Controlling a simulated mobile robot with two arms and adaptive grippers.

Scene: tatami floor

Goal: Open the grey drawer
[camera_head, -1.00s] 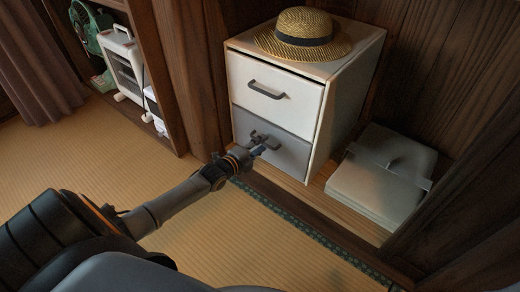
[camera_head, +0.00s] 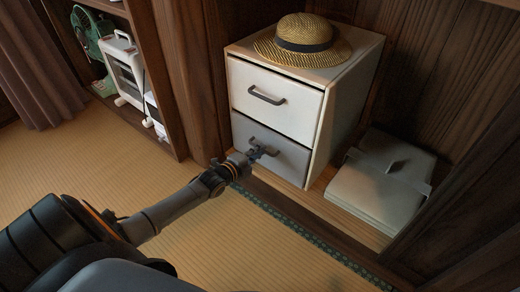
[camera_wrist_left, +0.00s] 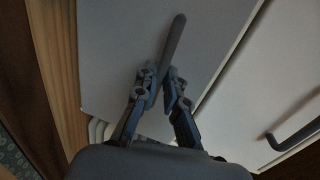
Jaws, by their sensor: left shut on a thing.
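The grey drawer (camera_head: 288,159) is the lower drawer of a small white cabinet (camera_head: 345,105). Its front looks about flush with the cabinet in the head view. My left gripper (camera_head: 260,152) is at its front, shut on the dark drawer handle. In the left wrist view, the two fingertips (camera_wrist_left: 164,88) close on the lower part of the handle bar (camera_wrist_left: 175,38), with the grey front (camera_wrist_left: 110,45) behind. The gripper hides part of the handle in the head view. My right gripper is not in view.
The white upper drawer (camera_head: 272,98) is shut, with its own dark handle (camera_head: 267,96). A straw hat (camera_head: 302,43) lies on the cabinet. A pale flat box (camera_head: 385,175) sits to the right. A wooden post (camera_head: 190,80) stands left. Tatami floor (camera_head: 90,165) in front is clear.

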